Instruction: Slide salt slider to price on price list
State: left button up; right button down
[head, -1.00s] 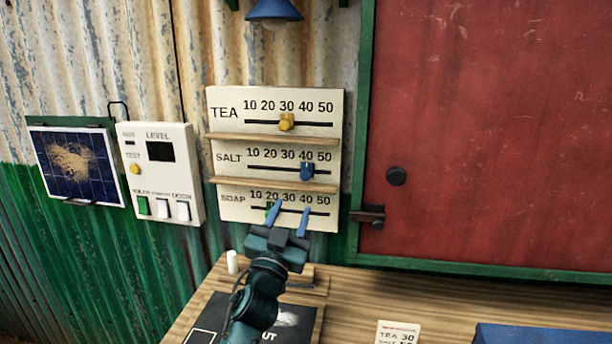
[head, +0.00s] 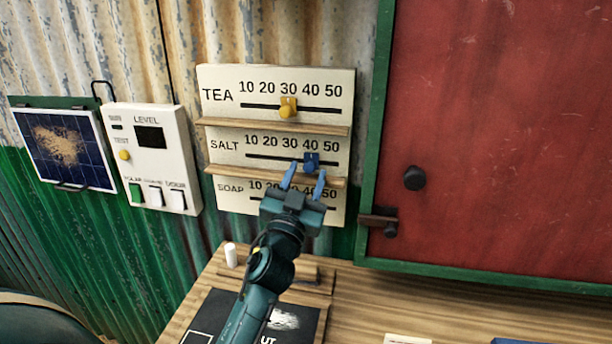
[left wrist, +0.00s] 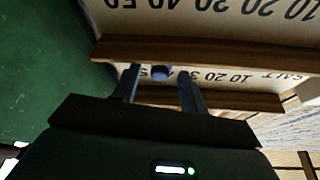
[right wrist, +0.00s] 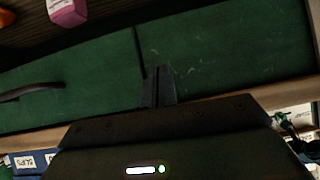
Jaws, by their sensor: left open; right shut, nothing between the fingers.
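The price board (head: 225,118) hangs on the corrugated wall with rows for tea, salt and soap. The blue salt slider (head: 311,161) sits under 40 on its track. My left gripper (head: 306,172) is open just below the slider, its fingertips reaching up at the salt row. In the left wrist view the slider (left wrist: 161,72) shows between the two spread fingers; I cannot tell whether they touch it. The yellow tea slider (head: 288,107) is at 30. The soap slider is hidden behind my gripper. My right gripper (right wrist: 158,88) is shut and empty before a green panel.
Wooden ledges (head: 275,126) separate the rows, close to my left fingers. A level box (head: 152,170) and solar panel (head: 62,148) are at left, a red shutter (head: 480,130) at right. Only the top of a white card (head: 407,339) shows on the counter (head: 360,300).

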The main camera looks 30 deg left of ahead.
pick_arm(q)
jog(key=c, duration=0.3)
grip_shut()
pick_arm(e)
jog(key=shift+s+a, duration=0.15)
jog(key=shift+s, duration=0.05)
jog(key=shift+w+r, duration=0.15)
jog(key=shift+w, duration=0.05)
